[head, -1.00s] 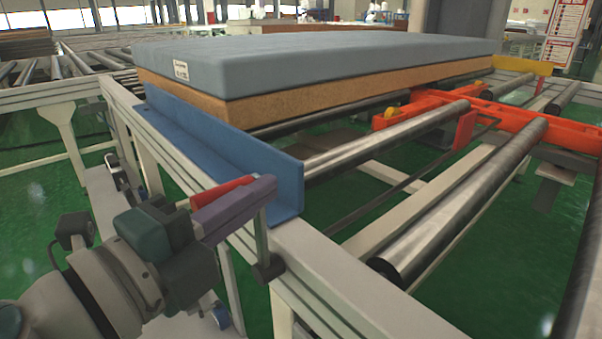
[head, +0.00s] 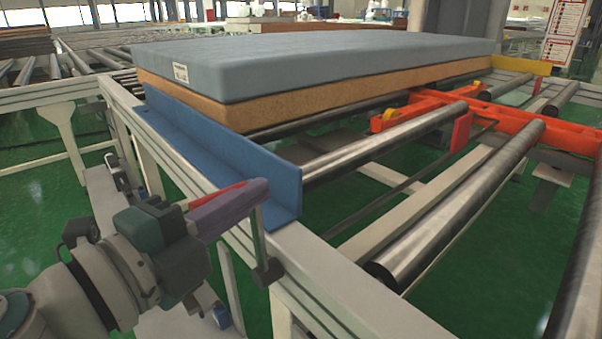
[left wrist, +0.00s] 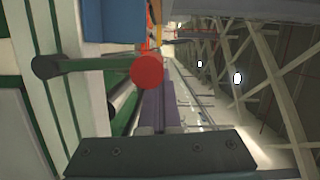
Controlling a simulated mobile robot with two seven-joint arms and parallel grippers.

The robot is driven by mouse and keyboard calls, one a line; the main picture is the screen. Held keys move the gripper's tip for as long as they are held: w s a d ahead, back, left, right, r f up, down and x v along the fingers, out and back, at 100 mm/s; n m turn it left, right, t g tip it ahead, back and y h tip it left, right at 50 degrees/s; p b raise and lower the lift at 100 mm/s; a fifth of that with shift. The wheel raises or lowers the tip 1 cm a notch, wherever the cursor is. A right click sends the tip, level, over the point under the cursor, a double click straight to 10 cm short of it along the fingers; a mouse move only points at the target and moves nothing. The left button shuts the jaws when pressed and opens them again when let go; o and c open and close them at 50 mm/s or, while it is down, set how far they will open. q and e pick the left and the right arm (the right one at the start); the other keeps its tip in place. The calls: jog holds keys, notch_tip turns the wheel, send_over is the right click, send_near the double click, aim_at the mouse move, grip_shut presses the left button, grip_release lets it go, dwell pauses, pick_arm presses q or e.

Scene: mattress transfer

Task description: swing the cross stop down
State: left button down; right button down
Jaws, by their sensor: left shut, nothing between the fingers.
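A lever stands upright at the near side rail. It has a grey shaft (head: 258,231), a dark pivot block (head: 268,271) and a red handle (head: 219,193) pointing towards me. In the left wrist view the red handle (left wrist: 146,70) shows end-on as a round face. My left gripper (head: 232,206), with purple fingers, is shut and empty along the near side of the red handle, partly hiding it. Contact cannot be told. An orange-red bar (head: 560,133) lies across the rollers; I cannot tell which part is the cross stop. My right gripper is not in view.
A grey-blue mattress (head: 330,62) on a brown layer (head: 200,97) lies on the conveyor. A blue angle plate (head: 225,158) runs along its near edge. Bare rollers (head: 440,215) lie to the right.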

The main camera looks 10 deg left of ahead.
pick_arm(q)
jog(key=shift+w+a+r+n+p, duration=0.25)
jog(key=shift+w+a+n+p, duration=0.2)
jog(key=shift+a+p, duration=0.1)
jog(key=w+a+f+n+g+h+b, duration=0.1)
jog(key=w+a+f+n+g+b, duration=0.2)
jog(key=w+a+f+n+b, duration=0.5)
jog(key=shift+w+a+f+n+g+h, duration=0.35)
jog(key=shift+w+a+f+n, duration=0.25)
jog(key=shift+a+f+n, duration=1.25)
jog(key=shift+a+f+m, duration=0.1)
jog(key=shift+f+m, duration=0.3)
jog(key=shift+f, duration=0.2)
